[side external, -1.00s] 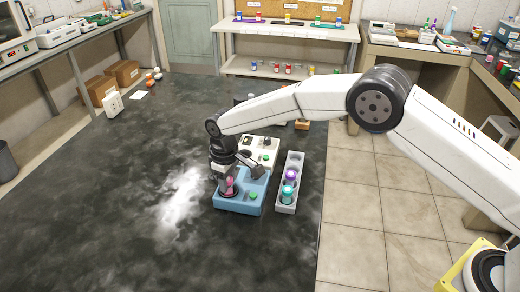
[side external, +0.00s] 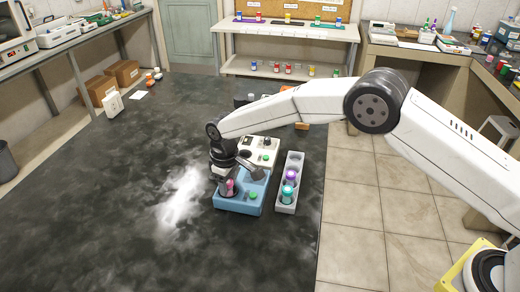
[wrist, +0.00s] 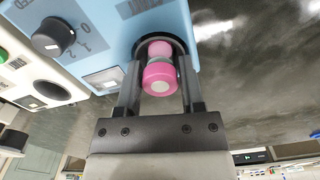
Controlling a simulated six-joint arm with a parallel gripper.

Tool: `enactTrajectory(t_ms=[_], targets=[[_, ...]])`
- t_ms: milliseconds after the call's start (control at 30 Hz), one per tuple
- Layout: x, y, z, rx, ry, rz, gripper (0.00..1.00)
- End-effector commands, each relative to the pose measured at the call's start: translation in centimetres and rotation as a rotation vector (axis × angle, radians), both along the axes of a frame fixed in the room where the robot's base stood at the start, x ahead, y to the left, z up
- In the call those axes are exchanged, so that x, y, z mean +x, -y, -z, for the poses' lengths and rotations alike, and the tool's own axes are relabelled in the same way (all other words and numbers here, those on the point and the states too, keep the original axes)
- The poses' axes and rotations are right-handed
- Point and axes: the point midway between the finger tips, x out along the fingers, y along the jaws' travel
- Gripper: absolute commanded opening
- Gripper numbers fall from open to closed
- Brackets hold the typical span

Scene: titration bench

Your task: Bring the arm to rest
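My gripper (wrist: 160,80) is at the blue device (side external: 236,206), pointing down over its left part. In the wrist view its two fingers stand on either side of a pink-capped vial (wrist: 160,75), with a narrow gap visible at the left finger, so it looks open around the vial. The vial stands in the round dark well of the blue device and also shows in the side view (side external: 229,187). Its lower part is hidden in the well.
The blue device has a green button (side external: 253,195) and a black dial (wrist: 53,36). A white device (side external: 262,146) stands behind it. A grey rack (side external: 287,208) with purple- and teal-capped vials is to the right. The dark bench is clear to the left.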

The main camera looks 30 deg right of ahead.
Motion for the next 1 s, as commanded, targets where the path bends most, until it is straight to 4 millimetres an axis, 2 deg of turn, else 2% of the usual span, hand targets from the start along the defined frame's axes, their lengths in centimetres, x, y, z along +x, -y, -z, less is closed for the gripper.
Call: enactTrajectory(t_ms=[33,100,300,367,700,1000], targets=[[0.0,0.0,0.0,-0.001,-0.001,0.0,0.68],[0.0,0.0,0.0,-0.001,-0.001,0.0,0.84],[0.0,0.0,0.0,-0.001,-0.001,0.0,0.84],[0.0,0.0,0.0,-0.001,-0.001,0.0,1.0],[0.0,0.0,-0.1,-0.001,-0.001,0.0,1.0],[0.0,0.0,-1.4,0.0,0.0,0.0,1.0]])
